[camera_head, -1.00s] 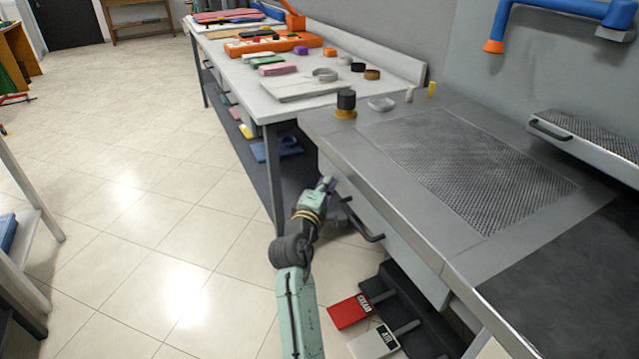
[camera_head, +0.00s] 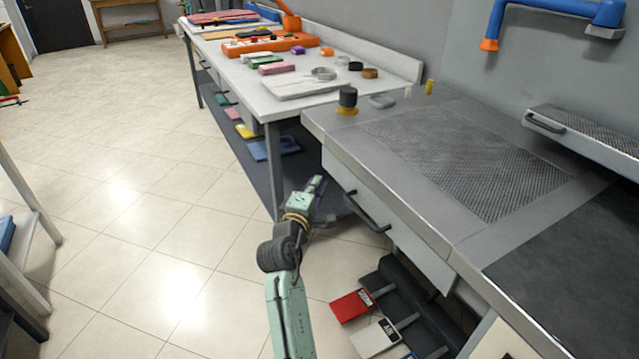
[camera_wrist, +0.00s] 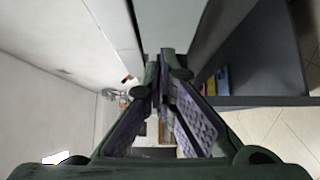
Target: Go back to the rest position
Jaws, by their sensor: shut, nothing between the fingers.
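My gripper (camera_head: 316,184) is at the end of my pale green arm, over the floor beside the front of the steel workbench (camera_head: 378,168). It is empty, and its fingers are closed together; they also show in the wrist view (camera_wrist: 163,82). The drawer handle (camera_head: 366,211) on the bench front is a little to the right of my gripper and apart from it. The wrist view looks along the bench and table sides, with the picture turned sideways.
A white table (camera_head: 262,106) with several small items stands beyond the bench, with a dark lower shelf (camera_head: 243,142). A red pedal (camera_head: 352,305) and a grey pedal (camera_head: 374,339) lie low under the bench. The tiled floor (camera_head: 130,220) to the left is clear.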

